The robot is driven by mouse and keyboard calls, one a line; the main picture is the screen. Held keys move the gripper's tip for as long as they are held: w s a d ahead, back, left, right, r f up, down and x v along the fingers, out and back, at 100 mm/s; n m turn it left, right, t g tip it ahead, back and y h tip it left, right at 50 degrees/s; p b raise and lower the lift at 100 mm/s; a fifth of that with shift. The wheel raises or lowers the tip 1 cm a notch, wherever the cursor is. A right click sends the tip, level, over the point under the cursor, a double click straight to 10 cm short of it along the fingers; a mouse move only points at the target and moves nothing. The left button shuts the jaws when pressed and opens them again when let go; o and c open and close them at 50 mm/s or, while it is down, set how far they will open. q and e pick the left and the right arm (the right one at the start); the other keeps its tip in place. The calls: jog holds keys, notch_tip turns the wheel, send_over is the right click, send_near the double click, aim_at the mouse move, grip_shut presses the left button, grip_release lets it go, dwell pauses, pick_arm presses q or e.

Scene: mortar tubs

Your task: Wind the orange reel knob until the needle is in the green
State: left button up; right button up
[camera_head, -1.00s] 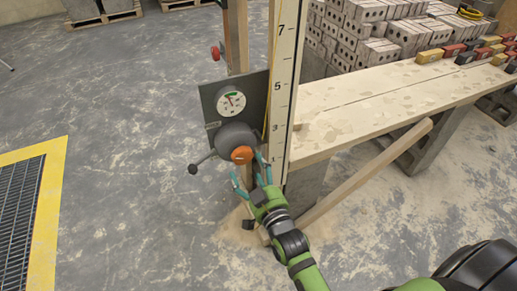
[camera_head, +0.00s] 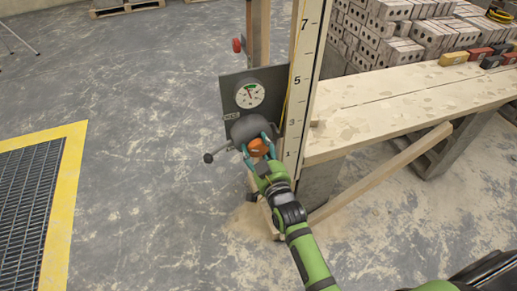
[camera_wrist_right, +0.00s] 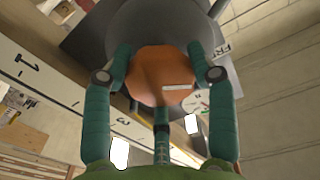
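The orange reel knob (camera_head: 257,148) sits on the front of a dark round reel (camera_head: 249,128) with a crank handle (camera_head: 208,158) at its left. Above it, a round white gauge (camera_head: 250,95) with a small green band near its top is fixed to a grey plate; the needle tilts up and left, too small to read exactly. My right gripper (camera_head: 258,143) has its fingers on both sides of the knob. In the right wrist view the knob (camera_wrist_right: 163,72) fills the gap between the teal fingertips (camera_wrist_right: 160,55); whether they press on it is unclear. My left gripper is not in view.
A tall numbered scale board (camera_head: 300,90) stands right beside the reel. A wooden bench (camera_head: 400,105) with a slanted brace (camera_head: 385,175) runs to the right. Grey blocks (camera_head: 420,35) are stacked behind it. The floor left of the reel is clear up to a yellow-edged grate (camera_head: 62,200).

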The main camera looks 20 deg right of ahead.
jog(key=shift+f, duration=0.2)
jog(key=shift+a+r+m+p, duration=0.1)
jog(key=shift+m+p, duration=0.65)
jog(key=shift+m, duration=0.85)
jog(key=shift+f+m+p, duration=0.2)
jog(key=shift+m+p, duration=0.15)
jog(key=shift+m, duration=0.45)
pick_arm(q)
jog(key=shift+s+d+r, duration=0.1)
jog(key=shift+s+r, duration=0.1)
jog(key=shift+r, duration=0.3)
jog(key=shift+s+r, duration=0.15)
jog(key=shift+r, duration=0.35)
pick_arm(e)
jog(key=shift+f, duration=0.1)
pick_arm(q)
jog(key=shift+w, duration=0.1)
pick_arm(e)
jog(key=shift+s, duration=0.1)
jog(key=o, duration=1.2)
jog(key=shift+c, duration=0.2)
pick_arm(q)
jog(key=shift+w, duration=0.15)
